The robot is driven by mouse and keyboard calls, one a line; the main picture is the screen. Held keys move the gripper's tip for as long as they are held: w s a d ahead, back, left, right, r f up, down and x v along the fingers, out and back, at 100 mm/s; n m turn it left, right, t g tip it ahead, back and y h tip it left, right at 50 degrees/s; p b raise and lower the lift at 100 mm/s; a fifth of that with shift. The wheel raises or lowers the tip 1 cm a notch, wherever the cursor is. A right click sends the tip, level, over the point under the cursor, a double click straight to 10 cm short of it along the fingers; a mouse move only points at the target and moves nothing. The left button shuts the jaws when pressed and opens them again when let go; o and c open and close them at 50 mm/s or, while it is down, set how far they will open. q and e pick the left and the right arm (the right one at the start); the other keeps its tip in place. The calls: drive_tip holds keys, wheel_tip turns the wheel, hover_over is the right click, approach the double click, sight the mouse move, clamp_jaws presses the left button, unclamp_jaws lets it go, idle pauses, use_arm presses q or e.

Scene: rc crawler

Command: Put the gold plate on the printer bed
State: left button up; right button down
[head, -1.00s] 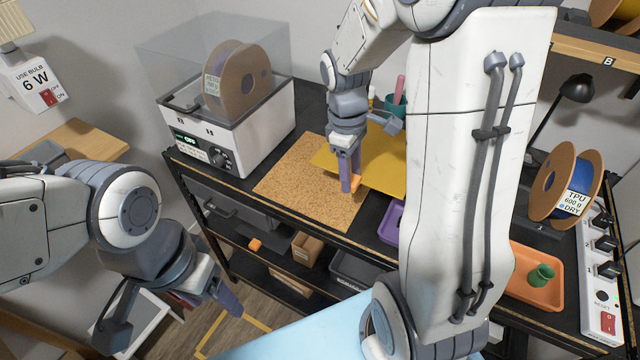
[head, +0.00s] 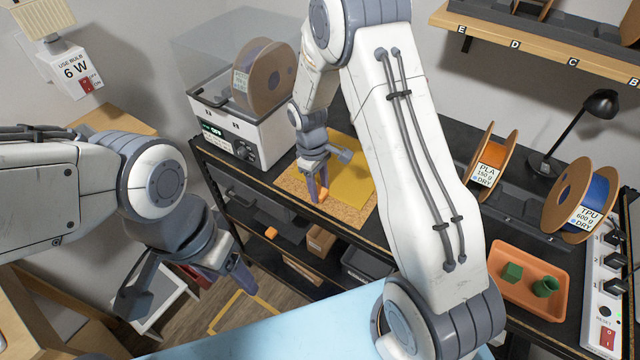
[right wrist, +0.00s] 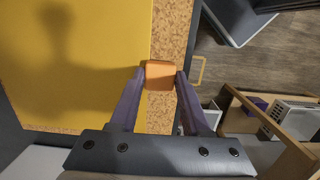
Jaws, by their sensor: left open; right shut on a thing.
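The gold plate (head: 352,184) is a flat yellow sheet over the cork mat (head: 292,182) on the black bench; I cannot tell if it touches the mat. My right gripper (head: 318,196) is shut on an orange tab at the plate's edge. In the right wrist view the orange tab (right wrist: 160,75) sits between the fingertips, with the gold plate (right wrist: 95,60) to its left and cork beside it. My left gripper (head: 190,300) is open and empty, low at the left, away from the bench. I cannot make out a printer bed in these views.
A white dryer box (head: 245,135) with a clear lid and a spool stands at the bench's left end. At the right are an orange tray (head: 500,262) with green parts, orange (head: 490,160) and blue (head: 580,200) spools, a black lamp (head: 600,104) and a switch strip (head: 607,265).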

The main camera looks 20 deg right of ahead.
drive_tip(key=shift+f, duration=0.2)
drive_tip(key=shift+c, duration=1.8)
unclamp_jaws()
